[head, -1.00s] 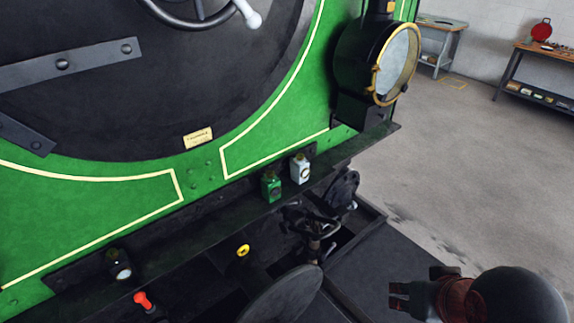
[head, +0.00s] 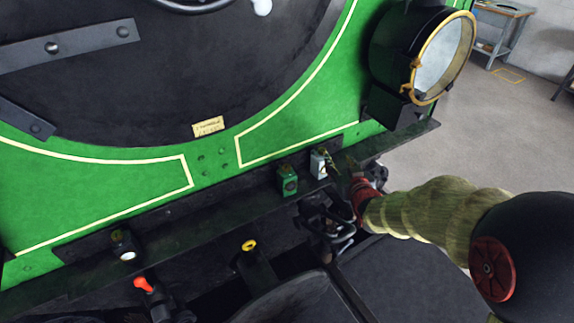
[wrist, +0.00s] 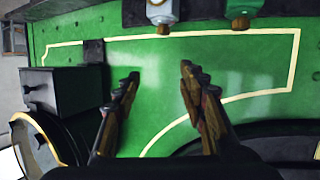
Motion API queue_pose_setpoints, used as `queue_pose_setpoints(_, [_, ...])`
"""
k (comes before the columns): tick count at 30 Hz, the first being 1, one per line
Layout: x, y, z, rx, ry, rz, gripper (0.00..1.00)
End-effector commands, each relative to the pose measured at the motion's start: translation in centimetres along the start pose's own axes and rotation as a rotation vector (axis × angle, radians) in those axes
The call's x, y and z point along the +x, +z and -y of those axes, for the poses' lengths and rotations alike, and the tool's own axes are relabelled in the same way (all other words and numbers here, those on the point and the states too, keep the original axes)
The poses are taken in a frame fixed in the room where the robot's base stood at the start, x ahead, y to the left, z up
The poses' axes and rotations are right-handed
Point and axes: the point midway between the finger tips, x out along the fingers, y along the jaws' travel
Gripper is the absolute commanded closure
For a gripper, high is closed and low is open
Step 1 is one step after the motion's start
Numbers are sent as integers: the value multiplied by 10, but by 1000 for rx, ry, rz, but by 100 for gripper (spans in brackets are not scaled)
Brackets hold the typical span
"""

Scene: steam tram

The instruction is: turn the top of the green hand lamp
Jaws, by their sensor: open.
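The green hand lamp (head: 287,182) stands upright on the dark ledge at the engine's front, left of a white hand lamp (head: 319,164). My gripper (head: 341,163) is at the ledge just right of the white lamp, apart from the green one. In the wrist view, my gripper (wrist: 160,75) is open and empty, its two fingers in front of green panelling. There the green lamp (wrist: 243,8) shows at the top edge, right of the white lamp (wrist: 163,11); both are partly cut off.
A large brass-rimmed headlamp (head: 440,55) stands above and right of my gripper. A dark lamp (head: 124,245), a red-topped fitting (head: 144,285) and a yellow-capped one (head: 249,246) lie to the left. Dark couplings (head: 325,225) sit below the ledge. Open floor lies at right.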

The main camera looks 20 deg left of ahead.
Motion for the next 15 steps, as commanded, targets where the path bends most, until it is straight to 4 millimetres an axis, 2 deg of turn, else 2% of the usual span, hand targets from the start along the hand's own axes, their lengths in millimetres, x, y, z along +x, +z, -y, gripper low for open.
queue_pose_setpoints(1, [19,18,24,-5,-46,-35,58])
queue_pose_setpoints(3, [37,31,53,-7,-101,-108,58])
queue_pose_setpoints(6, [51,50,89,-2,-171,-193,58])
queue_pose_setpoints(10, [55,67,120,9,-231,-269,58])
queue_pose_setpoints(15, [58,73,135,18,-261,-313,58])
